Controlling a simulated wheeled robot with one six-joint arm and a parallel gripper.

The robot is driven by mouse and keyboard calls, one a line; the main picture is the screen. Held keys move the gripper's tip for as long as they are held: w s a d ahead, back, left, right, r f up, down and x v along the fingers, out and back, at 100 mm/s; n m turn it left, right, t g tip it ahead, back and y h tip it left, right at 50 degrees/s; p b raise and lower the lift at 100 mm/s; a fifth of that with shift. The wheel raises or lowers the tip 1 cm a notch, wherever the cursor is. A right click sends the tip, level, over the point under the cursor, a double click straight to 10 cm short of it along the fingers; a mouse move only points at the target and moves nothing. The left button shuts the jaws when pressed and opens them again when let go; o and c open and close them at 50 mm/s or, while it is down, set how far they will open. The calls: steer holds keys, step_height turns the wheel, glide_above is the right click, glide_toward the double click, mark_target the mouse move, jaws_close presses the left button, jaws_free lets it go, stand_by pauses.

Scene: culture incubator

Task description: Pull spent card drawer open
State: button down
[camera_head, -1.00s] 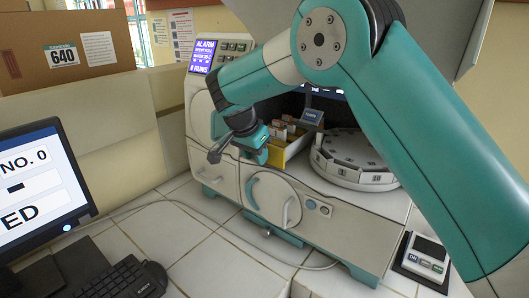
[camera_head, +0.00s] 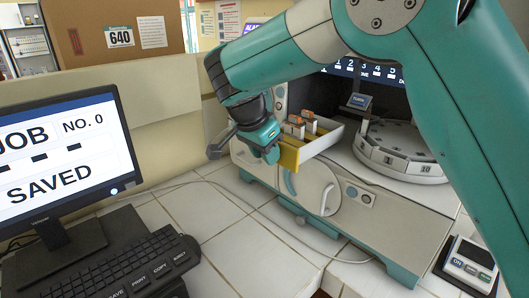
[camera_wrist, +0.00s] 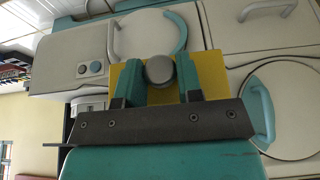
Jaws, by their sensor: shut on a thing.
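The spent card drawer has a yellow front (camera_head: 289,156) and pale side walls (camera_head: 328,139). In the head view it sticks out of the incubator's front, with several orange-and-white cards standing in it. In the wrist view the yellow front (camera_wrist: 128,77) carries a round grey knob (camera_wrist: 160,70). My gripper (camera_wrist: 160,80) is shut on this knob, one teal finger on each side. In the head view my gripper (camera_head: 267,148) is at the yellow front and hides the knob and part of the front.
The incubator's round door (camera_head: 318,190) is below the drawer. A carousel (camera_head: 400,150) is to the right. A monitor (camera_head: 60,160) and keyboard (camera_head: 110,265) are at left, a small button box (camera_head: 470,265) at right. White tiles in front are mostly clear, with a cable across them.

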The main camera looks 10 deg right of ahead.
steer(key=c, duration=0.8)
jaws_free()
steer(key=p+v, duration=0.6)
steer(key=v, duration=1.1)
steer(key=shift+r, duration=0.15)
steer(key=shift+s+a, duration=0.1)
steer(key=s+d+f+n+y+b, duration=0.3)
steer(key=s+d+f+n, duration=0.1)
steer(key=s+d+n, duration=0.55)
steer(key=s+f+n+g+y+b, duration=0.1)
steer(key=s+f+n+y, duration=0.1)
steer(key=s, duration=0.7)
steer(key=s+a+f+n+g+y, duration=0.1)
steer(key=s+f+n+y, duration=0.2)
steer(key=s+f+n, duration=0.2)
steer(key=s+n, duration=0.2)
steer(key=s, duration=0.2)
steer(key=shift+b, duration=0.4)
